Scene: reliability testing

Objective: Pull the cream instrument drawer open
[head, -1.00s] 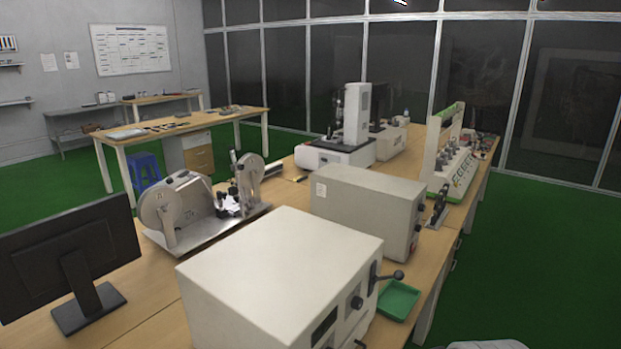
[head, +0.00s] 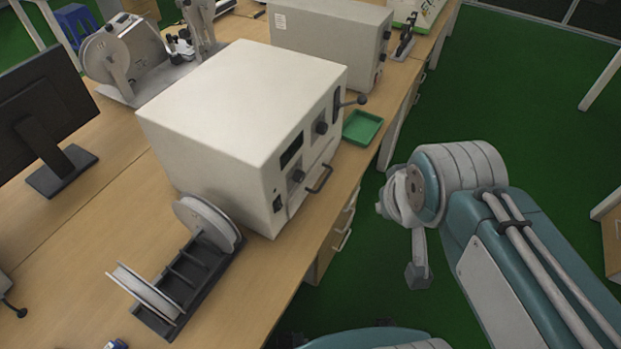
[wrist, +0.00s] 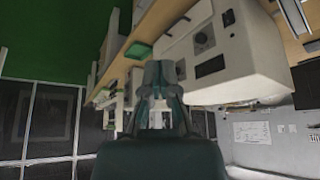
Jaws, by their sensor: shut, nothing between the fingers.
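The cream instrument (head: 240,115) stands on the wooden bench in the head view. Its drawer (head: 306,196) is low on the front face, with a dark bar handle (head: 320,178), and looks closed. In the wrist view, the instrument (wrist: 240,60) appears rotated, with the handle (wrist: 180,26) near the top. My gripper (wrist: 160,72) is shut and empty, and appears in front of the instrument's edge. In the head view, my wrist is right of the instrument, beyond the bench edge and apart from the handle. The fingertips are not clear there.
A green tray (head: 362,126) sits beside the instrument near the bench edge. A spool rack (head: 185,270) stands to the left. Bench drawers with metal handles (head: 344,238) lie below.

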